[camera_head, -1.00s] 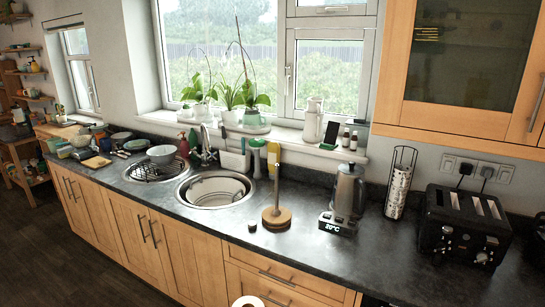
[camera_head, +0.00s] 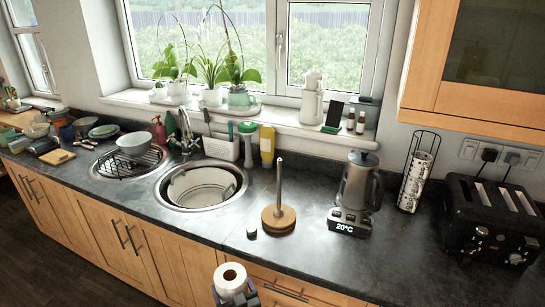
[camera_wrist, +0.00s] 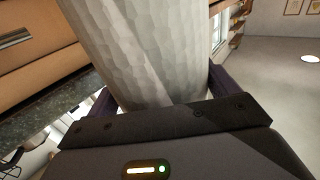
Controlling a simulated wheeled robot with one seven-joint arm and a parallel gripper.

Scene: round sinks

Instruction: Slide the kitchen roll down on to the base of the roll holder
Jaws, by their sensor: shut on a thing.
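The kitchen roll (camera_head: 230,277) is white with a brown core hole on top, at the bottom of the head view, in front of the drawers and below the counter edge. My gripper (camera_head: 236,296) is shut on it. In the wrist view the roll (camera_wrist: 145,50) stands between the two dark fingers. The roll holder (camera_head: 279,200) has a round wooden base and an upright metal rod, and stands on the dark counter right of the sink. Its rod is bare. The roll is apart from the holder, in front of it and lower.
A kettle (camera_head: 358,185) on a lit base stands right of the holder. The round sink (camera_head: 200,186) is further left. A toaster (camera_head: 490,220) and a wire rack (camera_head: 417,178) are at the right.

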